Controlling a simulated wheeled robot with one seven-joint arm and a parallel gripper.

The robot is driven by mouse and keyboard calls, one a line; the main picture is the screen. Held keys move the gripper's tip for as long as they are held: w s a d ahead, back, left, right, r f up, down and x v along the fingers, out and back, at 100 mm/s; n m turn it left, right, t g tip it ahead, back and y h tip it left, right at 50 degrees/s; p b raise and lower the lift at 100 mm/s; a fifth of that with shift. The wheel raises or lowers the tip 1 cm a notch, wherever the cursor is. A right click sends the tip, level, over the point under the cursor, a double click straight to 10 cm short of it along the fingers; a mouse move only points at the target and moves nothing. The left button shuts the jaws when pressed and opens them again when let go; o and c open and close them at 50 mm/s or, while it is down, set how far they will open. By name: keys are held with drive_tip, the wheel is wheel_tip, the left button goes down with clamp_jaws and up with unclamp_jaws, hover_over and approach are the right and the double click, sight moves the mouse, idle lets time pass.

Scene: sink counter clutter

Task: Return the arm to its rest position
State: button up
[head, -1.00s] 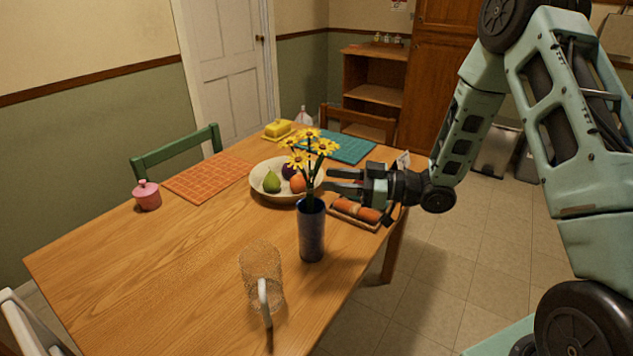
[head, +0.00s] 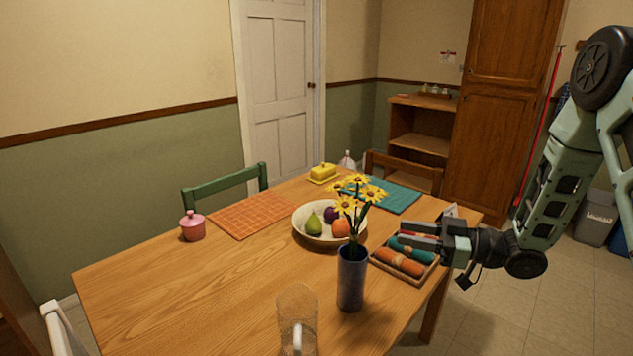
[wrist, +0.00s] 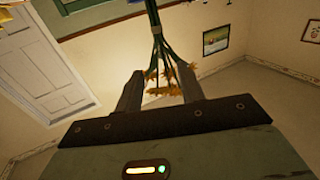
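My gripper (head: 402,234) is at the right side of the wooden table in the head view, level and pointing left. Its two fingers are apart with nothing held between them. It is above a small tray and to the right of a dark blue vase (head: 351,280) with yellow flowers (head: 359,190). In the wrist view, the fingers of my gripper (wrist: 161,72) stand apart. Green stems and yellow flowers (wrist: 165,90) show in line with the gap, seemingly beyond the fingertips. The arm runs from the gripper up to the right edge of the head view.
The wooden table (head: 180,285) holds a fruit bowl (head: 300,232), a clear glass pitcher (head: 297,315), a pink lidded pot (head: 192,227), a yellow butter dish (head: 323,172) and the tray (head: 410,282) with rolled cloths. Open floor (head: 540,310) lies right of the table.

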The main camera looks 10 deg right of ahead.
drive_tip(key=w+d+m+t+h, duration=0.1)
drive_tip(key=w+m+h, duration=0.25)
drive_tip(key=h, duration=0.35)
drive_tip(key=s+d+m+g+h, duration=0.3)
drive_tip(key=s+d+m+h, duration=0.15)
drive_tip(key=h, duration=0.35)
drive_tip(key=s+a+r+m+g, duration=0.1)
drive_tip(key=s+a+m+g, duration=0.3)
drive_tip(key=s, duration=1)
drive_tip(key=s+a+r+n+g, duration=0.1)
drive_tip(key=s+a+n, duration=0.3)
drive_tip(key=a, duration=0.5)
drive_tip(key=s+a+r+n+g, duration=0.1)
drive_tip(key=s+a+n, duration=0.3)
drive_tip(key=s+a, duration=0.4)
drive_tip(key=shift+s+a+g, duration=0.15)
drive_tip(key=shift+a+g, duration=0.3)
drive_tip(key=shift+g, duration=0.35)
drive_tip(key=shift+r, duration=0.1)
